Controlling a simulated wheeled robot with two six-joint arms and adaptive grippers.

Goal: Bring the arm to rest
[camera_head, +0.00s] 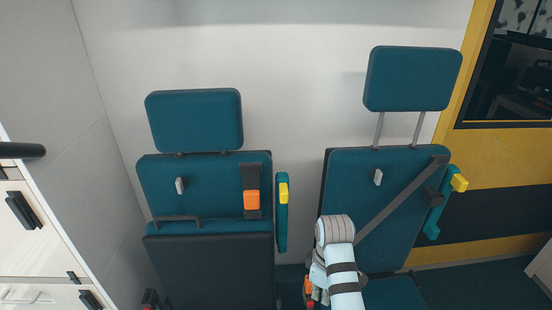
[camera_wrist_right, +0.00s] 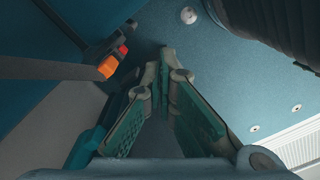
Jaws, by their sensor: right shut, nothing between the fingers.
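My right arm (camera_head: 337,250) rises from the bottom edge of the head view, in front of the right-hand teal seat (camera_head: 360,190). In that view the arm largely hides its own gripper. In the right wrist view my right gripper (camera_wrist_right: 166,65) has its fingertips together, with nothing visible between them. It points down towards blue floor. An orange and red buckle (camera_wrist_right: 110,65) on a dark strap is to the left of the fingers, apart from them. My left gripper is in neither view.
A second teal seat (camera_head: 205,188) with an orange buckle (camera_head: 251,200) stands left. A grey belt (camera_head: 400,200) crosses the right seat's back. White cabinets (camera_head: 30,245) stand at far left, a yellow and black wall (camera_head: 500,215) at right. Bare floor (camera_head: 470,280) shows lower right.

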